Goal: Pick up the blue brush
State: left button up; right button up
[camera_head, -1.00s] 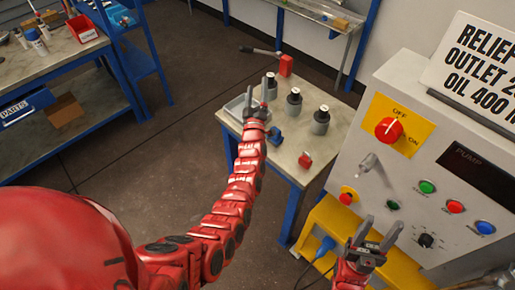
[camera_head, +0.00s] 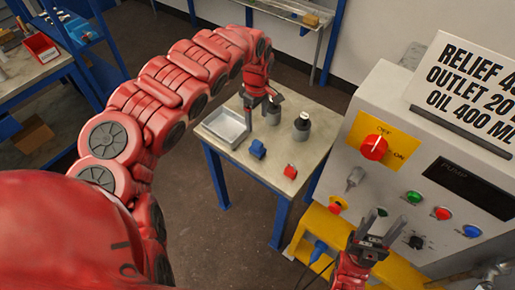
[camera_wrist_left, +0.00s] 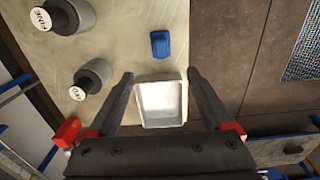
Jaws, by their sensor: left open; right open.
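The blue brush (camera_head: 257,149) shows as a small blue block lying on the small table, just in front of a pale tray (camera_head: 214,136). In the left wrist view the brush (camera_wrist_left: 160,44) lies beyond the fingertips, past the tray (camera_wrist_left: 162,103). My left gripper (camera_head: 262,104) points down above the far part of the table, behind the brush and apart from it. It is open and empty, and its fingers (camera_wrist_left: 160,73) frame the tray from above. My right gripper (camera_head: 387,216) is open and empty, in front of the control panel.
Grey vessels with dark necks (camera_head: 302,125) stand right of the tray; one is partly hidden by my left gripper. A red block (camera_head: 290,172) lies near the table's front. The control panel (camera_head: 420,170) and a yellow stand (camera_head: 325,230) are to the right.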

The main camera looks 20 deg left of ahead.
pick_arm(q)
jog(key=b, duration=0.3)
send_over(258, 142)
notch_tip(258, 142, down, 7)
jog(key=shift+s+a+r, duration=0.1)
jog(key=shift+s, duration=0.05)
notch_tip(258, 142, down, 3)
jog(key=shift+p, duration=0.4)
jog(key=shift+f, duration=1.05)
jog(key=shift+f+p, duration=0.5)
jog(key=shift+p, duration=0.05)
jog(key=f, duration=0.2)
jog(key=shift+d+f+p, duration=0.2)
jog(key=shift+f+p, duration=0.15)
jog(key=shift+f, duration=0.3)
jog(key=shift+a+f, duration=0.15)
jog(key=shift+f, duration=0.35)
